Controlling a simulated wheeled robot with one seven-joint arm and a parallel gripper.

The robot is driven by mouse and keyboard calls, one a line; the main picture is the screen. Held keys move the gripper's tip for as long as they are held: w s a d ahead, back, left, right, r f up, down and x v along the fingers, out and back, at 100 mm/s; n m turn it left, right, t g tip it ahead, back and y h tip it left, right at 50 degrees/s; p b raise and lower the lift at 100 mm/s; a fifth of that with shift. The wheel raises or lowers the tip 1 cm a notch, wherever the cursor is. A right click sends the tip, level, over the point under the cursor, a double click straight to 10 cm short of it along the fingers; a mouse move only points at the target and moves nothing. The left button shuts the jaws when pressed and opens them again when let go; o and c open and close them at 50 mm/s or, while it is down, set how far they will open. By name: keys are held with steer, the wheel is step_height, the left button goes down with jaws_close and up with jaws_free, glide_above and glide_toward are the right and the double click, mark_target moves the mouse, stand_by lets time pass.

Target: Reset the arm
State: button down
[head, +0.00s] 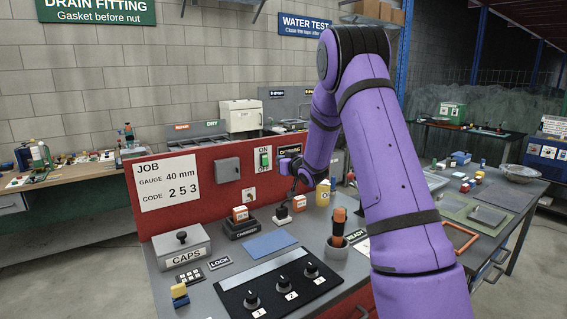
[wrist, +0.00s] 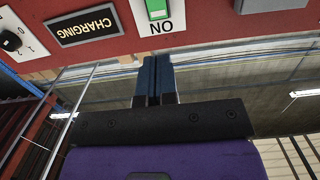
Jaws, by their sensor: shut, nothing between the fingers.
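My purple arm reaches in from the right in the head view and crosses in front of the bench. My gripper (head: 292,192) is small and partly hard to make out there, in front of the red panel (head: 215,183). In the wrist view its two blue fingers (wrist: 154,72) lie together with nothing between them. Beyond the fingertips are the green ON/OFF switch (wrist: 157,9) and the CHARGING sign (wrist: 86,27), both upside down. The switch (head: 265,157) also shows in the head view, left of my gripper. I cannot tell the exact distance from the fingertips to the panel.
The bench holds a CAPS box (head: 181,249), a black panel with three knobs (head: 283,283), a blue mat (head: 270,244), a charger block (head: 241,226) and a cup with an orange-handled tool (head: 337,246). A small black-knobbed piece (head: 282,215) stands below my gripper. A side table is at right.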

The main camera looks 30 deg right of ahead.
stand_by(0.5)
steer(key=s+a+r+m+g+h, duration=0.1)
steer(key=s+a+r+g, duration=0.2)
steer(key=s+a+r, duration=0.5)
steer(key=s+a+r+g+h, duration=0.25)
steer(key=s+r, duration=0.35)
steer(key=s, duration=0.3)
steer(key=s+a+f+g+y, duration=0.1)
steer(key=s+a+g, duration=0.2)
steer(key=s, duration=1.3)
steer(key=s+a+f+n+g+y, duration=0.1)
steer(key=s+a+g+y, duration=0.1)
steer(key=s+a, duration=0.7)
steer(key=s+g, duration=0.1)
steer(key=s, duration=0.6)
steer(key=shift+a, duration=0.2)
steer(key=shift+y, duration=0.25)
